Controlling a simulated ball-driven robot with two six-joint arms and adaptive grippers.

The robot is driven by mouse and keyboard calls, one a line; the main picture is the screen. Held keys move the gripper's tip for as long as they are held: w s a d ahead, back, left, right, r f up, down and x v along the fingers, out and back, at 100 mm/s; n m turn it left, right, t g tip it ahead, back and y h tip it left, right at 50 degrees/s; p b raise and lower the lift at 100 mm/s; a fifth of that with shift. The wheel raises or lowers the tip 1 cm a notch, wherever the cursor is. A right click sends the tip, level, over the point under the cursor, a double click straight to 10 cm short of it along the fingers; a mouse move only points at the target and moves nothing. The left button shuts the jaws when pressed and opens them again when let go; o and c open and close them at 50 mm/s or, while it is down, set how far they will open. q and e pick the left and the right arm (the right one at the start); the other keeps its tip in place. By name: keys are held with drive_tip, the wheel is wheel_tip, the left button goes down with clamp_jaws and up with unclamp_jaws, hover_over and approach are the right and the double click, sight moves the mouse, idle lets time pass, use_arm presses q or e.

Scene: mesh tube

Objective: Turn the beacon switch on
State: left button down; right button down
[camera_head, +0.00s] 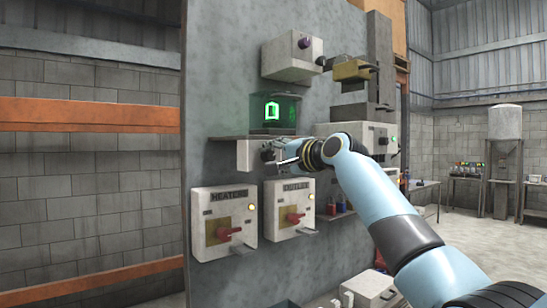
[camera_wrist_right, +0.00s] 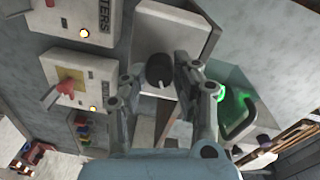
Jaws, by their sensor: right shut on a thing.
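A pale box (camera_head: 246,155) with a dark round knob (camera_head: 267,155) is mounted on the grey panel; I can read no label on it, so I cannot tell whether it is the beacon switch. My right gripper (camera_head: 277,158) reaches it from the right and is shut on the knob. In the right wrist view, the dark knob (camera_wrist_right: 158,70) sits between the fingertips of the right gripper (camera_wrist_right: 172,78), in front of the pale box (camera_wrist_right: 185,30). The fingers partly hide the knob. My left gripper is in neither view.
Below are a HEATERS box (camera_head: 224,222) and a second lettered box (camera_head: 289,209), both with red handles and lit yellow lamps. A dark clear case (camera_head: 287,113) with a green glowing sign stands above. Another knobbed box (camera_head: 291,57) is higher up.

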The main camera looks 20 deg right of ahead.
drive_tip(key=c, duration=1)
unclamp_jaws()
drive_tip(key=v, duration=1.2)
drive_tip(key=shift+f, duration=0.1)
